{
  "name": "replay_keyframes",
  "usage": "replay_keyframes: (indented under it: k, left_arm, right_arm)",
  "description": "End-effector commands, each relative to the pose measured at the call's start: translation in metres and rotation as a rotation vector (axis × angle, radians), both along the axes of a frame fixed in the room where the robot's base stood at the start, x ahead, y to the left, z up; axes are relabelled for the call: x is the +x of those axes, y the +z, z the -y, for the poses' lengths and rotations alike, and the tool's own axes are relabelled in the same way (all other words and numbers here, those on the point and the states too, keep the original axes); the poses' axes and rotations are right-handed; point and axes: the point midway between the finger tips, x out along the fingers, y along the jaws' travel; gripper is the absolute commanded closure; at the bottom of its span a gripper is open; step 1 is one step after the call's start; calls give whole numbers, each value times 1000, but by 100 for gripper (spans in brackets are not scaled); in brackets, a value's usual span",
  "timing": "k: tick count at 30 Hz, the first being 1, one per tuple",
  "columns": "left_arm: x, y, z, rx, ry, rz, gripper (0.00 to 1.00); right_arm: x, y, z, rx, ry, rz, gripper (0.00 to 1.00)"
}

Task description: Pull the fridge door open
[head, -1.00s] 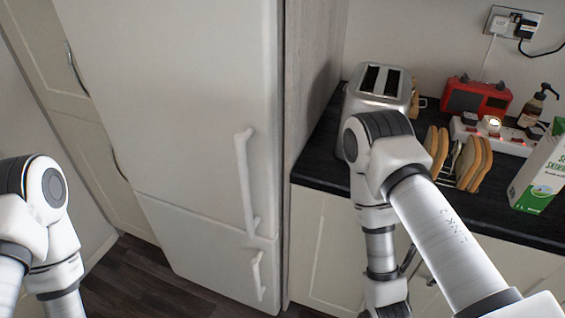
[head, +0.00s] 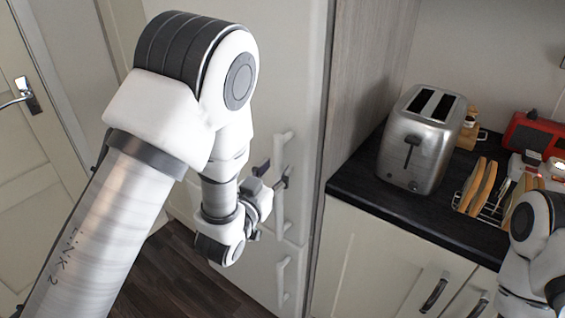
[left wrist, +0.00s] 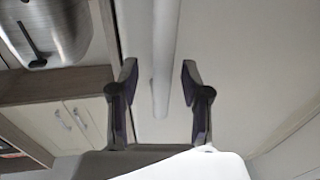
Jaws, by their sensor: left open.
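The white fridge door (head: 290,80) is shut and partly hidden behind my left arm. Its long upright white handle (head: 279,217) is on the upper door, near the right edge. My left gripper (head: 272,172) is open in front of this handle. In the left wrist view the handle (left wrist: 165,40) runs down between the two spread dark fingers of the left gripper (left wrist: 160,72), with gaps visible on both sides. How far the fingertips reach around it is hard to tell. My right gripper is out of view.
A shorter handle (head: 284,280) is on the lower fridge door (head: 255,278). To the right, a dark worktop (head: 360,195) carries a steel toaster (head: 420,145), a toast rack with bread (head: 478,187) and a red radio (head: 535,135). A cupboard (head: 380,255) stands below.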

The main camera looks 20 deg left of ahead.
Motion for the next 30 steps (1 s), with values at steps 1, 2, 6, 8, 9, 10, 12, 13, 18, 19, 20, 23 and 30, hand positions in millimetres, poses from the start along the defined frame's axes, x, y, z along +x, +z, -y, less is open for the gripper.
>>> replay_keyframes:
  k: [1, 2, 6, 8, 9, 10, 12, 13, 18, 19, 20, 23, 30]
  left_arm:
    - [9, 2, 1, 0, 0, 1, 52]
    - [13, 1, 2, 0, 0, 0, 52]
    - [24, 0, 3, 0, 1, -1, 52]
    - [25, -1, 4, 0, 1, -3, 52]
    - [25, -1, 4, 0, 1, -3, 52]
    - [25, -1, 4, 0, 1, -3, 52]
    - [25, -1, 3, 0, 1, -3, 52]
    - [25, -1, 3, 0, 1, -3, 60]
    - [25, -1, 4, 0, 0, -3, 100]
    - [25, -1, 4, 0, 0, -3, 100]
    - [25, -1, 4, 0, 0, -3, 100]
    - [24, -1, 3, -1, 0, -3, 100]
    - [24, -2, 4, 0, -17, -4, 100]
  right_arm:
    - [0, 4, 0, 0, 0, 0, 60]
    - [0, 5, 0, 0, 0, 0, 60]
    - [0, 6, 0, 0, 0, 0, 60]
    - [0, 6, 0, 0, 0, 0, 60]
    - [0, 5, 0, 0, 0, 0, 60]
    - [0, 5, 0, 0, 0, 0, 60]
    - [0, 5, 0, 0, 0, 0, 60]
    - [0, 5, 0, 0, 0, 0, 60]
    - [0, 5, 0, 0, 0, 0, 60]
    - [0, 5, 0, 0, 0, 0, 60]
    - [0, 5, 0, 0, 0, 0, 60]
    - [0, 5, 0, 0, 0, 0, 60]
    - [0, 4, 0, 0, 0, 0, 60]
